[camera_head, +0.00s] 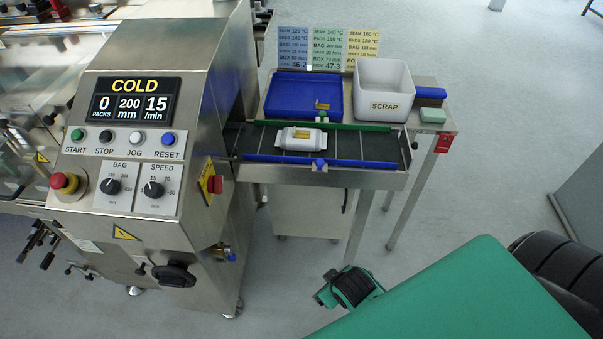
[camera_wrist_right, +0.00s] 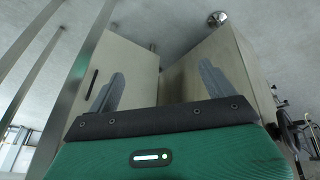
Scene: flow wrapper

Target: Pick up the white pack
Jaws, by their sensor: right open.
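The white pack (camera_head: 301,139) lies on the dark outfeed belt (camera_head: 388,148), between a green guide rail at the back and a blue one at the front. A yellowish item shows through its top. My right gripper (camera_wrist_right: 158,88) shows in the right wrist view with its two grey fingers wide apart and nothing between them. In the head view the right arm comes in from the lower right, and the gripper end (camera_head: 350,288) is low in front of the outfeed table, well away from the pack. My left gripper is not in view.
The wrapper machine (camera_head: 170,80) stands left of the belt. Behind the belt are a blue tray (camera_head: 290,90) holding a small brown item, and a white SCRAP bin (camera_head: 384,78). A red switch box (camera_head: 444,143) sits at the table's right corner. The floor in front is clear.

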